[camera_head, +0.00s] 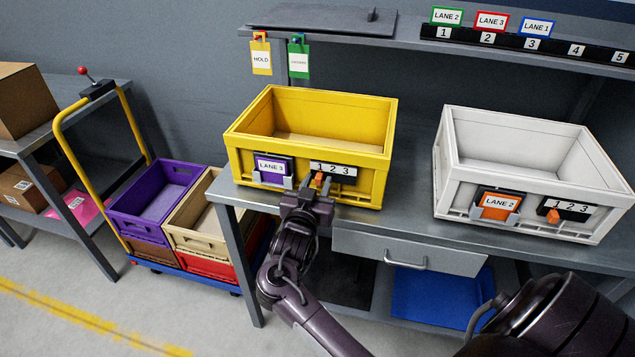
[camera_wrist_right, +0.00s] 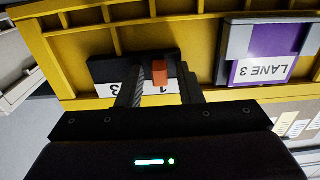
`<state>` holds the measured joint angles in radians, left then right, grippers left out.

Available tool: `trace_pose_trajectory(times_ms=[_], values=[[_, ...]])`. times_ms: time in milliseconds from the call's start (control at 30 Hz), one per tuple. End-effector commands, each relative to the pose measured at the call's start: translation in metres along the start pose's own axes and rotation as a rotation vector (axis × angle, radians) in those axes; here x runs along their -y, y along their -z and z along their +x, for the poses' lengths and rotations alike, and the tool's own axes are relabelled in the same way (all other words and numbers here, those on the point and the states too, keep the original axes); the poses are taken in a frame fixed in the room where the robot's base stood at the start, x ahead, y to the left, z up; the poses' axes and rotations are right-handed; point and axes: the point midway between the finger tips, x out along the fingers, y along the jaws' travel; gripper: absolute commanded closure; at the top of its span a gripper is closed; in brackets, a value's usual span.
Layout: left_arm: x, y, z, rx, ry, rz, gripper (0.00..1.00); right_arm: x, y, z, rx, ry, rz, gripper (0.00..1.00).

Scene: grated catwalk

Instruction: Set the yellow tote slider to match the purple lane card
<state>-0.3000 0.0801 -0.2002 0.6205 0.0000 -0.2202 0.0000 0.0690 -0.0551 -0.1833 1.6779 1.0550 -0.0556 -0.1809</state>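The yellow tote (camera_head: 365,150) stands upright on the grey bench. Its front carries a purple-edged card (camera_head: 271,168) reading LANE 3, upside down in the right wrist view (camera_wrist_right: 264,70). Beside the card is a scale marked 1 2 3 (camera_head: 338,169) with an orange slider knob (camera_head: 319,179) at the 1. My right gripper (camera_head: 312,192) is at the knob. In the right wrist view its fingers are apart (camera_wrist_right: 164,78), one on either side of the knob (camera_wrist_right: 160,73), with gaps showing. A finger hides the 2 there. My left gripper is out of view.
A white tote (camera_head: 465,190) with an orange LANE 2 card (camera_head: 498,205) and its own slider (camera_head: 554,216) stands to the right. A shelf (camera_head: 430,42) above holds numbered lane cards. A trolley with crates (camera_head: 150,225) stands at the left.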

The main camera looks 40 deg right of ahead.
Motion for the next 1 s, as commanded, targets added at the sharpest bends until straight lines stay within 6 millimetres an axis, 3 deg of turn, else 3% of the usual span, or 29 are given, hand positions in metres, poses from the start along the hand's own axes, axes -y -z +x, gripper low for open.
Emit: trace_pose_trajectory(times_ms=[33,233,1000], values=[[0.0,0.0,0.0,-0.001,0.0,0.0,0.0,0.0,0.0,0.0,0.0,0.0,0.0,0.69],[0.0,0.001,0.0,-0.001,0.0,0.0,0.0,0.0,0.0,0.0,0.0,0.0,0.0,0.93],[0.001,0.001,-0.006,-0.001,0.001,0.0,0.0,-0.012,-0.001,0.0,0.001,-0.001,-0.002,0.93]])
